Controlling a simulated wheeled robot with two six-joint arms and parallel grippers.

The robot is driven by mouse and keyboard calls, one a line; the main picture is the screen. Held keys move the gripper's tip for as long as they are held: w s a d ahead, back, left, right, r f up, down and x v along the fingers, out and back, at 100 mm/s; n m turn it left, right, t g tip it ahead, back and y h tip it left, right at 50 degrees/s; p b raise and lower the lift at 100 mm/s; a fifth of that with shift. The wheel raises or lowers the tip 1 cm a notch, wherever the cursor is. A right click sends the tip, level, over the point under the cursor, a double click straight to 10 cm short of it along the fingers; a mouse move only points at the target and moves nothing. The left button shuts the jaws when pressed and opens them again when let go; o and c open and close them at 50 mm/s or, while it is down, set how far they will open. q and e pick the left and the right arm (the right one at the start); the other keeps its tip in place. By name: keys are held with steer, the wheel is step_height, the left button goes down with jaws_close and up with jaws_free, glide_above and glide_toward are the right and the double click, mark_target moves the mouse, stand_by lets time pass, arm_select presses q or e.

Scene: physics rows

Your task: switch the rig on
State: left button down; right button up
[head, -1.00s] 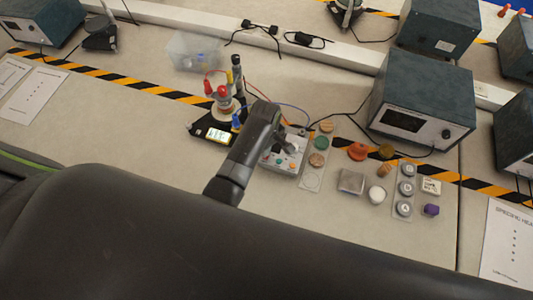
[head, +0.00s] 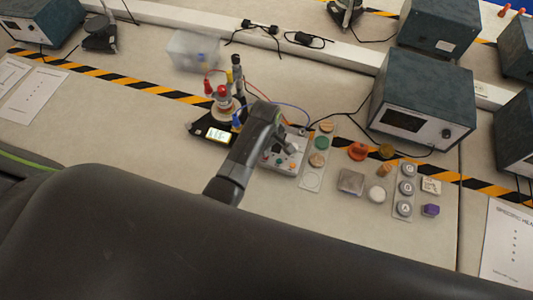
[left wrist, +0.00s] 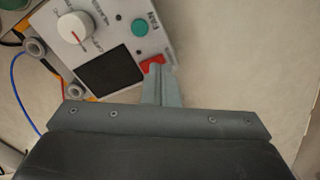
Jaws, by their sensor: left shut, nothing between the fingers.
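The rig's grey control box (head: 284,158) stands on the bench under my left gripper (head: 289,147). In the left wrist view its panel (left wrist: 119,38) carries a white knob (left wrist: 75,27), a green button (left wrist: 139,27), a dark window (left wrist: 110,72) and a red switch (left wrist: 152,62). My left gripper's fingers (left wrist: 158,72) are shut and empty. Their tips are at the red switch and partly cover it; I cannot tell whether they touch it. Wires run from the box to the apparatus with red tops (head: 221,93) beside a lit display (head: 218,135). The right gripper is not in view.
A large dark instrument (head: 422,98) stands behind on the right. A strip of round pads (head: 318,155), a metal block (head: 351,181), a white pot (head: 377,194) and a strip of discs (head: 405,188) lie right of the box. A clear bin (head: 193,50) stands behind.

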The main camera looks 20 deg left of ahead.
arm_select(q)
steer(key=shift+f+b, duration=0.4)
steer(key=shift+f, duration=0.35)
step_height(320, 180, up, 2)
steer(key=shift+r+p, duration=0.25)
steer(key=shift+p, duration=1)
steer(key=shift+r, duration=2.3)
